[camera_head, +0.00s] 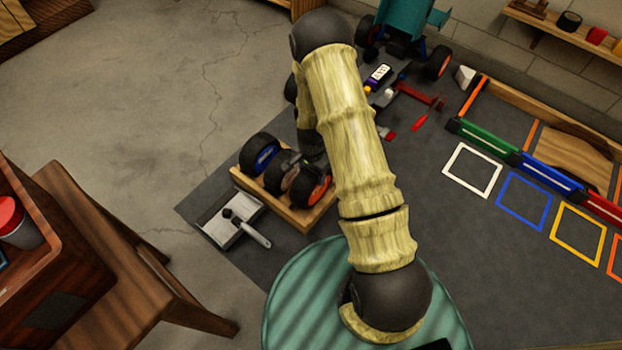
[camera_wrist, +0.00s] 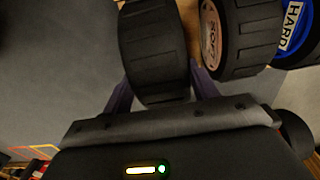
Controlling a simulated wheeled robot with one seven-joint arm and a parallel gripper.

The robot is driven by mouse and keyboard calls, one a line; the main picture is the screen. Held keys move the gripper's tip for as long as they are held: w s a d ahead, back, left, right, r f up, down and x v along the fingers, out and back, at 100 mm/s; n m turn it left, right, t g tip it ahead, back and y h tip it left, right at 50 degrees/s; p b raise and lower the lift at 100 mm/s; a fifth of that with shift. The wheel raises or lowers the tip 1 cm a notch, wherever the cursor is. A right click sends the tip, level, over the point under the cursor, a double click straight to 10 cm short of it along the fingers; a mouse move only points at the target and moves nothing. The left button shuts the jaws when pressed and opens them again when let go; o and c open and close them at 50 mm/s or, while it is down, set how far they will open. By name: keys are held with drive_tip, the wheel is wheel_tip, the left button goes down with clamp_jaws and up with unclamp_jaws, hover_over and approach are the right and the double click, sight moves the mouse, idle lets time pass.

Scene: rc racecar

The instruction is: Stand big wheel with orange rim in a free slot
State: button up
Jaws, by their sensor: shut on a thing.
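The big wheel with the orange rim (camera_head: 313,188) is upright at the right end of a low wooden rack (camera_head: 296,217); I cannot tell if it rests in a slot or sits just above it. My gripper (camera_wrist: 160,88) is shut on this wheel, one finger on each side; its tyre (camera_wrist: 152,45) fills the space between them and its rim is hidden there. In the head view my arm hides most of the gripper. A wheel with a pinkish rim marked SOFT (camera_wrist: 210,38) and a blue-rimmed wheel marked HARD (camera_wrist: 290,28) stand beside it.
A dustpan (camera_head: 230,222) with a brush lies before the rack. Coloured floor squares (camera_head: 472,170) lie at the right. A wooden stool (camera_head: 115,245) is at the left.

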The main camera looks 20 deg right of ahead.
drive_tip(key=shift+f+b, duration=0.9)
drive_tip(key=shift+f, duration=0.9)
drive_tip(key=o, duration=1.3)
wheel_tip(320, 180, up, 12)
drive_tip(key=p, duration=0.7)
drive_tip(key=shift+r+p, duration=0.2)
drive_tip(key=shift+p, duration=0.15)
